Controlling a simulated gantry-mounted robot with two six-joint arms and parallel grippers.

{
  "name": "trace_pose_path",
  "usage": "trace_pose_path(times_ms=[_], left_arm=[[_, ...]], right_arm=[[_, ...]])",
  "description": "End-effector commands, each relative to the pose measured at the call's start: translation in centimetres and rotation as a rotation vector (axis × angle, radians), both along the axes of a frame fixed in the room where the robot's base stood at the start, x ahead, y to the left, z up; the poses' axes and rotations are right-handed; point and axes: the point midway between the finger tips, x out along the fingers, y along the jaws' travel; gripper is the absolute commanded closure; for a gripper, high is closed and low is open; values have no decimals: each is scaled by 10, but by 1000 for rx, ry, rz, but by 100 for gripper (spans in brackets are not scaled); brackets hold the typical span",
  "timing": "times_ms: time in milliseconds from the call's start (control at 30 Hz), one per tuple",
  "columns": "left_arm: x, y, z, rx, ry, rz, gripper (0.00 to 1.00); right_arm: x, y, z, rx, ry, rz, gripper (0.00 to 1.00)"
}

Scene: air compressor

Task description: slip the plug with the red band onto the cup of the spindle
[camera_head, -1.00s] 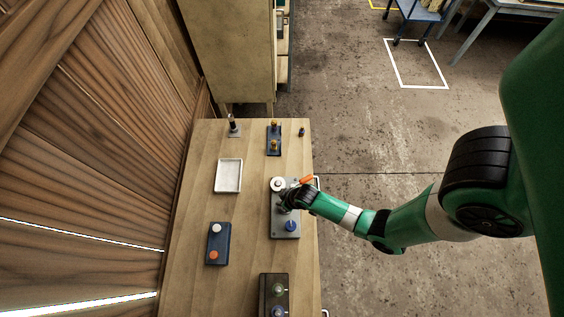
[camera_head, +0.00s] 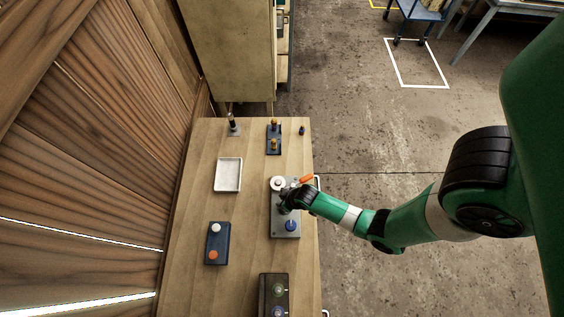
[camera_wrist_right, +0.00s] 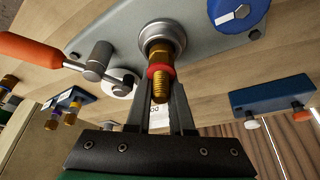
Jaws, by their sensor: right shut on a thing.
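The brass plug with the red band (camera_wrist_right: 161,72) is between the fingers of my right gripper (camera_wrist_right: 160,103), which is shut on it. Its threaded end points toward the camera. Its other end meets the round silver cup of the spindle (camera_wrist_right: 162,32) on the grey plate. The plug and cup look in line, but I cannot tell how deep the plug sits in the cup. In the head view my right gripper (camera_head: 287,199) is over the middle of the grey plate (camera_head: 282,214) and hides the plug and cup. My left gripper is not in view.
An orange-handled lever (camera_wrist_right: 38,49) and a white disc (camera_head: 278,184) are beside the gripper. A blue knob (camera_head: 291,226) is on the same plate. A white tray (camera_head: 228,175), a blue block (camera_head: 218,243) and a brass-fitting rack (camera_head: 274,140) stand apart on the table.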

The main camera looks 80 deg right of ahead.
Motion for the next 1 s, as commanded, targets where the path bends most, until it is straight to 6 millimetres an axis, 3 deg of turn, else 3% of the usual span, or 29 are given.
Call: trace_pose_path(times_ms=[167,200,367,733,867,1000], left_arm=[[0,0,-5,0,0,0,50],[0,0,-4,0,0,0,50],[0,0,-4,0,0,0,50],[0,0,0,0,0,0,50],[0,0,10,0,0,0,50],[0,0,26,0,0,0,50]], right_arm=[[0,0,-6,0,0,0,100],[0,0,-4,0,-1,0,73],[0,0,-4,0,0,0,45],[-3,1,2,0,0,0,45],[-10,4,23,0,-1,0,45],[-23,8,57,0,-1,0,45]])
